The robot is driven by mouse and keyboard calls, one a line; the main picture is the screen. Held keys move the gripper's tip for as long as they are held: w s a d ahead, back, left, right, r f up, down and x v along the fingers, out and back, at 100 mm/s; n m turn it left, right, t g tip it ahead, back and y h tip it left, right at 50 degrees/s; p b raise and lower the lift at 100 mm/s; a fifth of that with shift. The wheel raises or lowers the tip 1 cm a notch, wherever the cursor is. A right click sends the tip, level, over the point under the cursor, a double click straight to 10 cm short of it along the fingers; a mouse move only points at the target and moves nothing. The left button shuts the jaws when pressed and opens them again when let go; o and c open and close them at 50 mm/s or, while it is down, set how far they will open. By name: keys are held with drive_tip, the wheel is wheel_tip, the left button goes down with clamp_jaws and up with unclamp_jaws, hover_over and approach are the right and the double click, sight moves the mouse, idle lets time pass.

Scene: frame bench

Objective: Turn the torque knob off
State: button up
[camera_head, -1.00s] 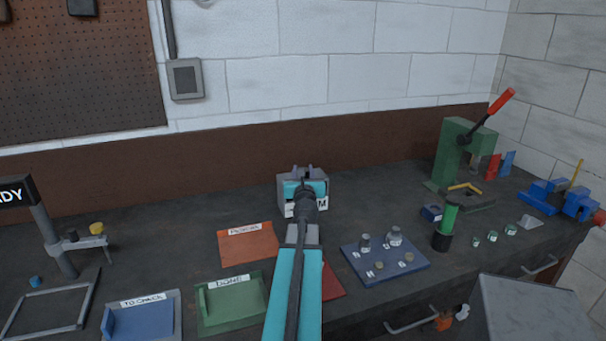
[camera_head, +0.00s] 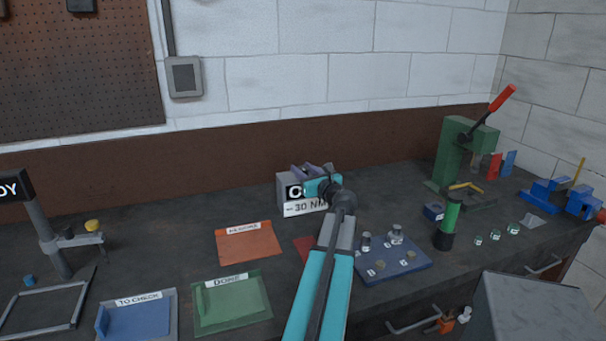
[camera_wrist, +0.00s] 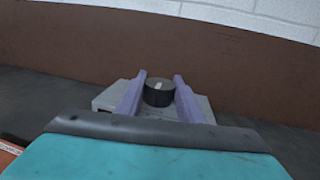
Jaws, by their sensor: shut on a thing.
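The torque knob (camera_wrist: 158,95) is a short black cylinder with a white mark on top, seen in the wrist view. It stands on a grey box (camera_wrist: 112,97), which is also at the back middle of the bench in the head view (camera_head: 284,187). The box carries a black plate with a partly hidden white "C" and a white label reading "30 NM". My gripper (camera_head: 306,169) is over the box; its two purple fingers (camera_wrist: 160,78) are shut on the knob, one at each side. In the head view the knob is hidden behind my gripper.
An orange tray (camera_head: 248,254), a green tray (camera_head: 232,320) and a blue tray (camera_head: 135,323) lie front left. A blue board (camera_head: 398,276) with several metal parts lies right of my arm. A green press (camera_head: 452,150) stands back right. The bench left of the box is clear.

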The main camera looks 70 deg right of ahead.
drive_tip(key=shift+s+d+r+n+t+y, duration=0.1)
drive_tip(key=shift+r+n+t+y, duration=0.1)
drive_tip(key=shift+n+t+y, duration=0.25)
drive_tip(key=o, duration=1)
drive_tip(key=shift+o, duration=0.3)
drive_tip(key=shift+f, duration=0.1)
drive_tip(key=shift+f, duration=0.1)
drive_tip(key=b+v, duration=0.2)
drive_tip(key=v, duration=1.1)
drive_tip(key=shift+s+a+b, duration=0.25)
drive_tip(key=shift+a+b, duration=0.05)
drive_tip(key=shift+b, duration=0.1)
